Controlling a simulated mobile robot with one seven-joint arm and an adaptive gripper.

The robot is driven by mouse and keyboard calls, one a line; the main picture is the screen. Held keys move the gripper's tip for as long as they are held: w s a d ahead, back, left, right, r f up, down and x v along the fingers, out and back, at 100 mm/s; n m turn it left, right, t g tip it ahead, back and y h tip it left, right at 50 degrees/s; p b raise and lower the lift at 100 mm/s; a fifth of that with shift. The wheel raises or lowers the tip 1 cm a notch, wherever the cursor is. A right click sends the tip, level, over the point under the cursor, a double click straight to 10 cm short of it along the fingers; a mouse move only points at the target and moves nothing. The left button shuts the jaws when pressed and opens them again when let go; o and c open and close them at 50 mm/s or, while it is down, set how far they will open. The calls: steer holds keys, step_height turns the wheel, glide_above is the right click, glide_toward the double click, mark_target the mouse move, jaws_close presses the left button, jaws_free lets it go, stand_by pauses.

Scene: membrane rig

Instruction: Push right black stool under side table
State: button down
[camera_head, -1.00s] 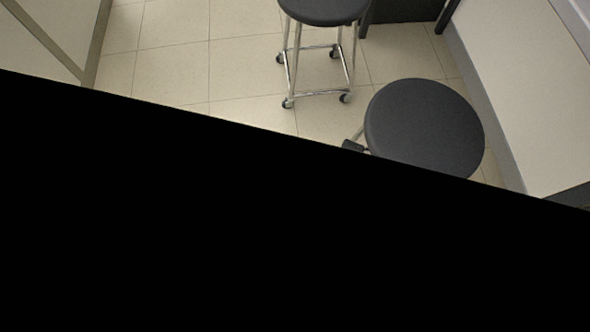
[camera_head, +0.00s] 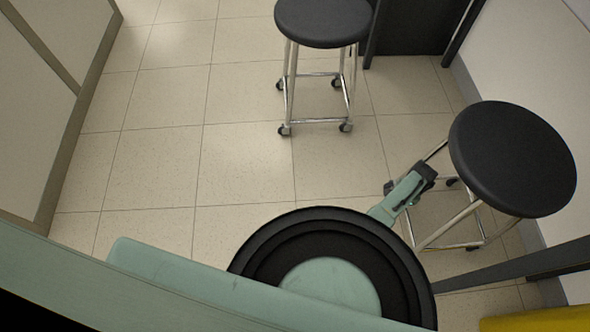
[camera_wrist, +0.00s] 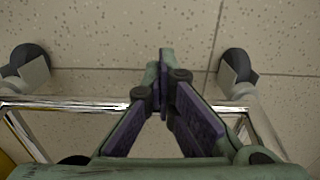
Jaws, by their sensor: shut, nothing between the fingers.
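The right black stool (camera_head: 512,158) has a round dark seat on chrome legs with casters, and stands upright at the right. My gripper (camera_head: 427,170) is just left of its seat, low by the chrome legs. In the wrist view my gripper (camera_wrist: 166,58) is shut and empty, its fingertips pointing at the floor tiles. The stool's chrome lower frame (camera_wrist: 70,106) crosses behind the fingers, with a caster on each side; I cannot tell whether they touch. A dark table-like piece (camera_head: 415,28) with legs stands at the top; I cannot tell whether it is the side table.
A second black stool (camera_head: 323,22) stands at the top middle. A pale wall or panel (camera_head: 530,60) runs along the right. A pale cabinet (camera_head: 50,90) is at the left. A yellow object (camera_head: 540,320) and a dark bar are at bottom right. The tiled floor (camera_head: 240,160) at centre-left is clear.

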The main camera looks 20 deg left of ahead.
steer(key=w+d+b, duration=0.1)
steer(key=d+b, duration=0.1)
steer(key=d, duration=0.1)
steer(key=w+d+b, duration=0.1)
steer(key=d+b, duration=0.1)
steer(key=d, duration=0.1)
steer(key=w+d+b, duration=0.1)
steer(key=d+b, duration=0.2)
steer(key=shift+w+f, duration=0.2)
steer(key=shift+w, duration=0.05)
steer(key=shift+d+r, duration=0.2)
steer(key=shift+d, duration=0.1)
